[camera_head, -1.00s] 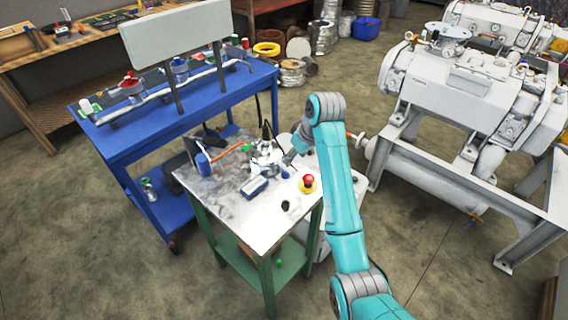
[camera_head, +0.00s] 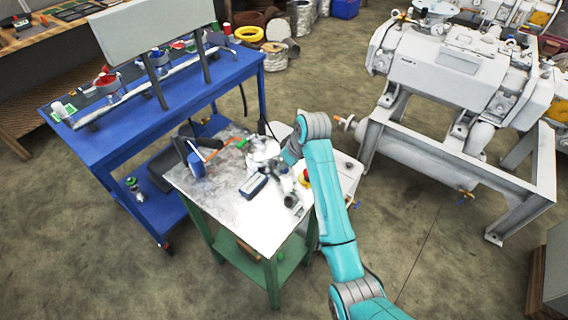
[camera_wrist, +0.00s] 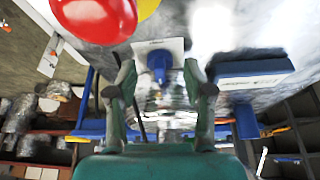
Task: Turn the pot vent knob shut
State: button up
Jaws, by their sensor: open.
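The shiny metal pot (camera_head: 262,148) stands on the small table's back part in the head view, partly behind my arm. In the wrist view, a shiny metal shape (camera_wrist: 172,108) shows between my fingers. My gripper (camera_wrist: 160,82) is open, with one teal finger on each side of the view. A blue part on a white plate (camera_wrist: 158,48) lies in line with the gap, apart from the fingers as far as I can tell. I cannot make out the vent knob for certain. In the head view my gripper (camera_head: 288,190) is low over the table's right part.
A red button on a yellow base (camera_wrist: 100,15) is close at the wrist view's upper left. A blue box (camera_head: 253,186) lies beside the pot, and a blue bottle (camera_head: 196,164) stands further left. A blue bench (camera_head: 90,140) stands behind; grey machinery (camera_head: 445,65) is right.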

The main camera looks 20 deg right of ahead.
grip_shut()
jog(key=shift+n, duration=0.7)
jog(key=shift+y, duration=0.3)
grip_release()
jog(key=v, duration=0.7)
jog(key=shift+r, duration=0.25)
